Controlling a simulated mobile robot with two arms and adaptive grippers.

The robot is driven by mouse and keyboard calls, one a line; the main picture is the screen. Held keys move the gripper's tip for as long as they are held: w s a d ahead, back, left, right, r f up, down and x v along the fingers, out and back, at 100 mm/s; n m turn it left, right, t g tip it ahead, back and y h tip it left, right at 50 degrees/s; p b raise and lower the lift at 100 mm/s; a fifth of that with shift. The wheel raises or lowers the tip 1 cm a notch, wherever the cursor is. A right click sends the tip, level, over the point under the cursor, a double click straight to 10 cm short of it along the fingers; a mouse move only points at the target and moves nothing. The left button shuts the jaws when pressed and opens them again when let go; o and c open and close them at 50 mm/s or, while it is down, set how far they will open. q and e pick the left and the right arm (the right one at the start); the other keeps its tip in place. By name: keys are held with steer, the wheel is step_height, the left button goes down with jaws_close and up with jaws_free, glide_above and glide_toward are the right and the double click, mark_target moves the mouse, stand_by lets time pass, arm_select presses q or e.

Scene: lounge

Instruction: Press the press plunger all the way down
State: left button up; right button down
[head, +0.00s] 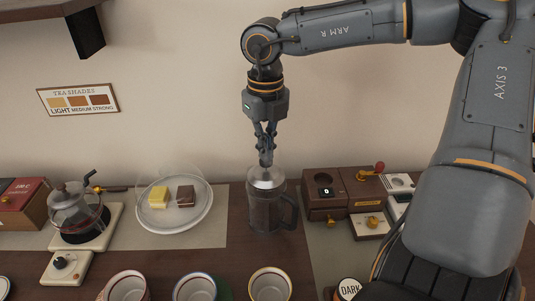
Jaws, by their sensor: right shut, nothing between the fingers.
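The press (272,207) is a dark glass jug with a handle on its right side. It stands upright on the brown counter. Its silvery domed lid (266,178) is on top. My right gripper (266,163) points straight down, shut and empty, directly above the middle of the lid. Its fingertips appear to meet the top of the press; they hide the plunger knob and rod, so I cannot tell how far down the plunger is. My left gripper is not in view.
Left of the press is a plate with a yellow and a brown cake (185,196), then a glass kettle (78,212). A wooden grinder box (330,192) stands to the right. Several cups (270,284) line the front. A shelf (45,10) overhangs top left.

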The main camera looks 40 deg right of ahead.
steer(key=shift+f+b, duration=0.35)
steer(key=shift+f, duration=0.1)
steer(key=shift+r, duration=0.1)
steer(key=shift+r+p, duration=1.55)
steer(key=shift+r, duration=1.45)
steer(key=shift+f, duration=0.1)
